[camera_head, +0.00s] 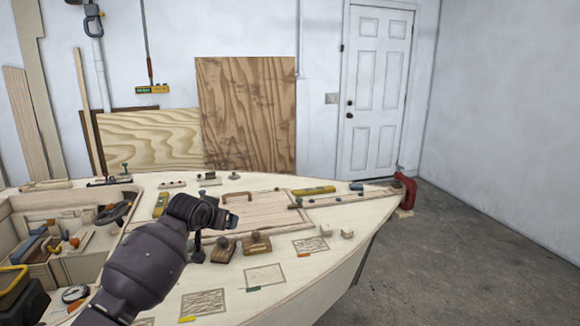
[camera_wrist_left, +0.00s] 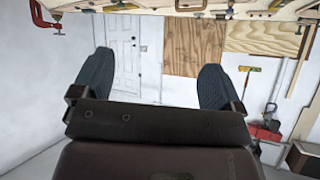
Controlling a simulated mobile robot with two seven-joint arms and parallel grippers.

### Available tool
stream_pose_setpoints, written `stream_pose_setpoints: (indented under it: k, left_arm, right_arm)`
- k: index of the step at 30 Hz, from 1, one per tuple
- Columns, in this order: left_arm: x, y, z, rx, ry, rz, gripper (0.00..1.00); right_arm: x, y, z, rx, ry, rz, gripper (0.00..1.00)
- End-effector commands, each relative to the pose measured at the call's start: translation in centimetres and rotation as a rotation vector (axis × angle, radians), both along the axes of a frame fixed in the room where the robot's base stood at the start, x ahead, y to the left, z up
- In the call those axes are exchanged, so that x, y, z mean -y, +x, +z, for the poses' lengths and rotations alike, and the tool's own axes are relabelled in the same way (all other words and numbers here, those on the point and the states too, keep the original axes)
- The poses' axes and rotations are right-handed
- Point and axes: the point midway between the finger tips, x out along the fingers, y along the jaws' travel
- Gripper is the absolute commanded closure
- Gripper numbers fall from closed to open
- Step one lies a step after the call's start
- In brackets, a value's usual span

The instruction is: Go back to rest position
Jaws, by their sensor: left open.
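My left arm comes in from the lower left in the head view and reaches over the plywood hull deck (camera_head: 345,245). Its gripper (camera_head: 226,219) is above the middle of the deck, close to two small wooden blocks. In the left wrist view, which is upside down, the two dark fingers of my left gripper (camera_wrist_left: 155,82) stand wide apart with nothing between them. The wall and door show through the gap. My right arm and gripper are in neither view.
Wooden blocks (camera_head: 257,244), a yellow level (camera_head: 313,190) and a red clamp (camera_head: 404,190) are on the deck. An open cockpit (camera_head: 120,190) with tools lies at left. Plywood sheets (camera_head: 247,115) lean on the back wall. The floor at right (camera_head: 470,265) is clear.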

Motion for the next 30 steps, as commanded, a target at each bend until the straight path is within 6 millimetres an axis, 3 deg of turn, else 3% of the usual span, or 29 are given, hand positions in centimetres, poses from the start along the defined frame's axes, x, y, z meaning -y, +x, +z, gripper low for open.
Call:
stream_pose_setpoints:
  k: [5,11,20,30]
  left_arm:
    - [0.9,-2.1,-0.9,0.159,-0.006,-0.046,0.08]
    - [1.0,-6.2,-3.6,0.289,-0.02,-0.073,0.08]
    - [-0.4,-14.9,-9.3,0.4,-0.04,-0.061,0.08]
    - [-3.1,-26.2,-15.9,0.386,-0.047,0.011,0.08]
  right_arm:
    - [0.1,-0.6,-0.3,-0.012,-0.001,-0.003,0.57]
    - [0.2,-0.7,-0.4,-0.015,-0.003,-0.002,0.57]
    - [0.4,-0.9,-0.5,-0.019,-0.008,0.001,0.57]
    - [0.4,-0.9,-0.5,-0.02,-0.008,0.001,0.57]
